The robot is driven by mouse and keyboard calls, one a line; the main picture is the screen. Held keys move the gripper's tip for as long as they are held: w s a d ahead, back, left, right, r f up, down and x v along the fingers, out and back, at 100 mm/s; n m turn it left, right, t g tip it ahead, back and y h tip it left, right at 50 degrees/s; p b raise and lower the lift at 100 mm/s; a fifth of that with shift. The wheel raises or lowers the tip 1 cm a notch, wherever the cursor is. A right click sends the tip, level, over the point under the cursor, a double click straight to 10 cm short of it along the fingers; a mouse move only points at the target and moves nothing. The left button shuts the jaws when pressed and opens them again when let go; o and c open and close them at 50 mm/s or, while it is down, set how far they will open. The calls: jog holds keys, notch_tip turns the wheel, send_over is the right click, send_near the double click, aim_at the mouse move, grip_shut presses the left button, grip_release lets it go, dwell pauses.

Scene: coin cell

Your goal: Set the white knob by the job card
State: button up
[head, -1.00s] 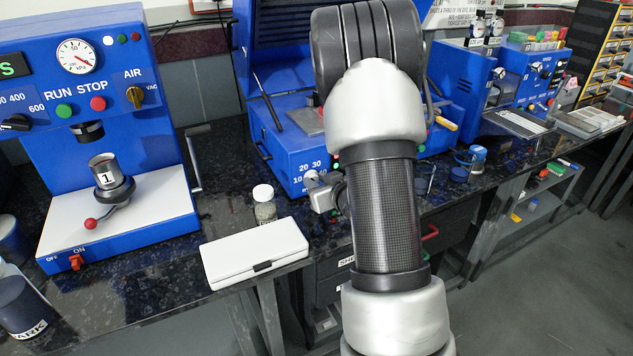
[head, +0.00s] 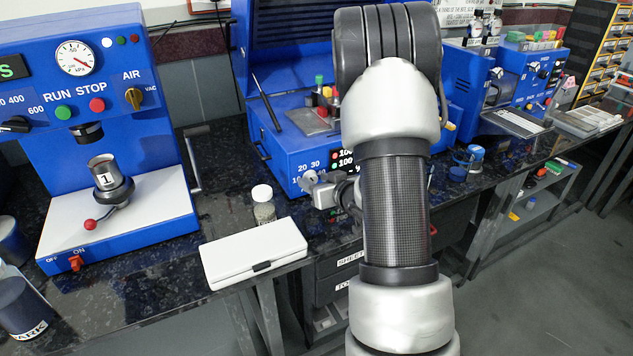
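A small pale knob (head: 309,178) sits on the front of the blue box (head: 278,157), under a printed scale with 20 and 30. My gripper (head: 316,186) is small in the head view, right at the knob's lower right. I cannot tell whether it touches the knob, or whether its fingers are open or shut. My arm hides the right part of the box. A white printed card (head: 462,12) is on the back wall at the top right; its text is too small to read fully and I cannot tell if it is the job card.
A white flat case (head: 254,252) and a capped jar (head: 263,204) stand left of my gripper at the bench edge. A blue press (head: 85,120) fills the left. A blue-lidded jar (head: 476,157) stands right of my arm.

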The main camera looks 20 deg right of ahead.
jog(key=p+v, duration=1.4)
jog(key=v, duration=0.3)
jog(key=shift+r+p, duration=0.25)
jog(key=shift+p, duration=0.05)
jog(key=shift+s, duration=0.2)
